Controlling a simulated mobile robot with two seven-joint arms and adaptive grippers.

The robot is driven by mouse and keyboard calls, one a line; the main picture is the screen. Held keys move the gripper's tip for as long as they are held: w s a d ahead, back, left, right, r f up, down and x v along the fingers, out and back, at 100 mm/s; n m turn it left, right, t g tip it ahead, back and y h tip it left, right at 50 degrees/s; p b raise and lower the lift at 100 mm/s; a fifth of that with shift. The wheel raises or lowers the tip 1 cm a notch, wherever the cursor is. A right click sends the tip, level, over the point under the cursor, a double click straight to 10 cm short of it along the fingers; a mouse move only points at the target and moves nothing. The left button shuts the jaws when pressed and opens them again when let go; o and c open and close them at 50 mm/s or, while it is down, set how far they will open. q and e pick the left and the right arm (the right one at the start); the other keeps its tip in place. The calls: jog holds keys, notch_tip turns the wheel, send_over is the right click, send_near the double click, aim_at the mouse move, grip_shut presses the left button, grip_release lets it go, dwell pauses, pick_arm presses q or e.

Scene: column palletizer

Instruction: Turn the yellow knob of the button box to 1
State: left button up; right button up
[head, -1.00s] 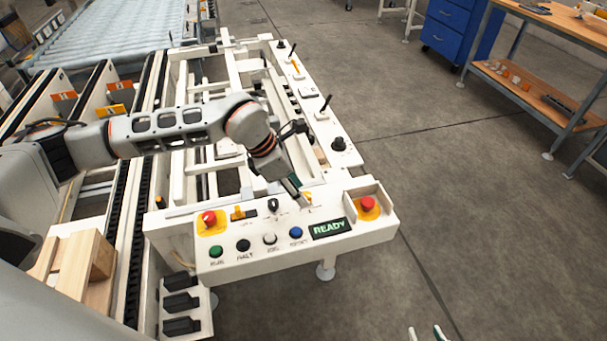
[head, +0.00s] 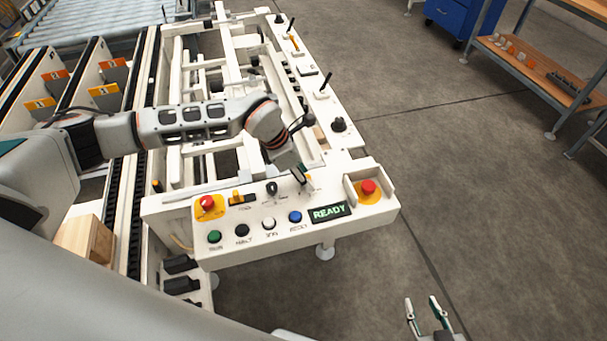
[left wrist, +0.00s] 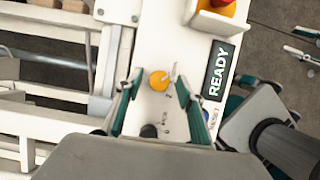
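The button box (head: 330,238) is a white panel at the end of the conveyor frame. Its yellow knob (left wrist: 158,80) shows in the left wrist view, with a pale pointer toward the upper right; I cannot read its setting for sure. My left gripper (left wrist: 154,92) is open, its two fingers on either side of the knob; I see no clear contact. In the head view, my left gripper (head: 301,178) is over the back of the panel and partly hides the knob. My right gripper (head: 430,316) is open and empty, low over the floor right of the box.
A black knob (head: 272,188) sits left of the yellow one. Red stop buttons (head: 207,203) and (head: 368,187) flank the panel. Green, black, white and blue buttons line the front, beside a READY display (head: 328,213).

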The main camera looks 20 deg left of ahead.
pick_arm(q)
jog(key=shift+c, duration=1)
grip_shut()
